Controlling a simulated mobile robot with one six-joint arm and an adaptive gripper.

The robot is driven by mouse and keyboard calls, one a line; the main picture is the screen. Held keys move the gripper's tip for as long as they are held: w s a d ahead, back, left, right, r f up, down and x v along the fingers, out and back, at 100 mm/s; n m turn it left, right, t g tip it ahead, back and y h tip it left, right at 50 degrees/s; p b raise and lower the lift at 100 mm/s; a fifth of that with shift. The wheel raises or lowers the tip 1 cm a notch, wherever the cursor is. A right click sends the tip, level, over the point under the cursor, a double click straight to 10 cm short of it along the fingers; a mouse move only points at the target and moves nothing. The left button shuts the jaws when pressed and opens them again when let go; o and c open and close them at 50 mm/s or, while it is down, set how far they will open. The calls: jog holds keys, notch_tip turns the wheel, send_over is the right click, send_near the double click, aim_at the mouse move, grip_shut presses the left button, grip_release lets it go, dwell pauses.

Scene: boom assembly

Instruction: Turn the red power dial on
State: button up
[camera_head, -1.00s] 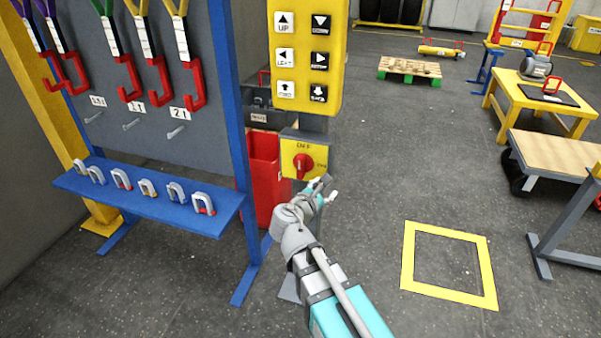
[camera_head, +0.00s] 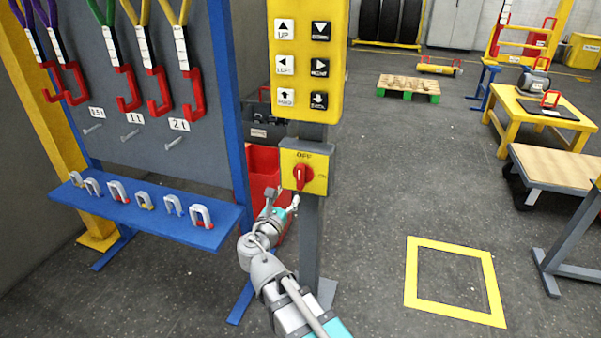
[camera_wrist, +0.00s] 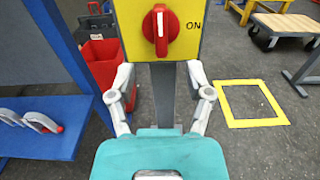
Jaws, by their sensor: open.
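The red power dial (camera_head: 303,177) sits on a yellow plate (camera_head: 318,163) fixed to a grey post. Its handle stands roughly vertical, toward the OFF mark at the top; ON is at its right. In the wrist view the dial (camera_wrist: 160,30) is at the top centre, with its handle also vertical. My gripper (camera_head: 282,197) is below and slightly left of the dial in the head view. In the wrist view my gripper (camera_wrist: 160,78) is open and empty, its fingers spread to either side of the post, below the dial and apart from it.
A yellow button panel (camera_head: 310,60) hangs above the dial on the same post (camera_head: 311,240). A red bin (camera_head: 262,168) stands behind left. A blue shelf with shackles (camera_head: 150,218) is at left. The floor at right is open around a yellow square (camera_head: 455,245).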

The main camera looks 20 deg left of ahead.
aim_at(299, 174)
jog(key=w, duration=1.3)
jog(key=shift+w, duration=0.2)
grip_shut()
